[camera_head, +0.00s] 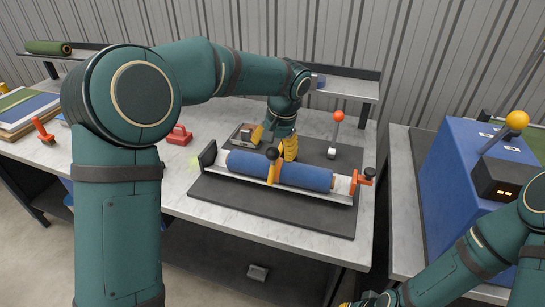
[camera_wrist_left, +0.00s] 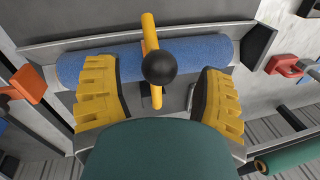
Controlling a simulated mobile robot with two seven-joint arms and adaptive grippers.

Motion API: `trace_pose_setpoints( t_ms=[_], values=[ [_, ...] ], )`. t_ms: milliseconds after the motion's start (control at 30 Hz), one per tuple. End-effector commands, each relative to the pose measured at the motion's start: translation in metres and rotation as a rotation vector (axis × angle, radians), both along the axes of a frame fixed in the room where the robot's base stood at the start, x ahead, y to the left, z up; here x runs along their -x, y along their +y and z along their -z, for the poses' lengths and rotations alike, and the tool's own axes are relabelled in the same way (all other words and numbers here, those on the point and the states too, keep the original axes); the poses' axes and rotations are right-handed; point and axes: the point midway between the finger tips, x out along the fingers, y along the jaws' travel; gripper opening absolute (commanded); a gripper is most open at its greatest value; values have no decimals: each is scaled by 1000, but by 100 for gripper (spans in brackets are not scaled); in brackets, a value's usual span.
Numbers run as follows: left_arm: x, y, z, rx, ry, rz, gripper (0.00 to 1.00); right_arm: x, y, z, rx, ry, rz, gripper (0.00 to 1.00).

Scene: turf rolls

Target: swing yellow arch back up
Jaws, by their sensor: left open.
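The yellow arch (camera_head: 274,172) lies across the middle of the blue roll (camera_head: 300,175), with a black ball knob (camera_head: 271,153) on it. In the left wrist view the arch (camera_wrist_left: 150,32) crosses the roll (camera_wrist_left: 195,52), and its knob (camera_wrist_left: 159,67) faces the camera. The roll rests in a pale metal tray. My left gripper (camera_head: 273,142) is open just behind the arch. In the wrist view its yellow fingers (camera_wrist_left: 156,80) stand apart on either side of the knob, seemingly not touching it. Only a yellow bit of my right gripper (camera_head: 346,304) shows at the bottom edge.
An orange clamp handle (camera_head: 362,177) sits at the tray's right end; a black plate (camera_head: 208,154) stands at its left. An orange-knobbed lever (camera_head: 337,117) rises behind. A red-handled tool (camera_head: 179,135) lies left. A blue machine (camera_head: 455,165) stands on the right bench.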

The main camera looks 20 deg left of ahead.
Motion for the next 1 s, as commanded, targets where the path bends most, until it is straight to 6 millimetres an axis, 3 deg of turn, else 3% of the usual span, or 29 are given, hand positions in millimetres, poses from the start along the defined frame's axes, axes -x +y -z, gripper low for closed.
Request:
trace_pose_setpoints(
  t_ms=[200,567,700,767,1000],
  values=[
    [-1,4,20,0,0,0,70,-1,0,5,0,-3,1,0],
    [-1,4,22,0,0,0,67,-1,0,5,0,-4,1,0],
    [-1,4,22,0,0,0,18,-1,0,5,0,-3,1,0],
    [-1,4,22,0,0,0,0,-1,0,5,0,-3,1,0],
    [-1,4,20,0,5,0,0,-1,0,2,0,-3,1,0]
  ],
)
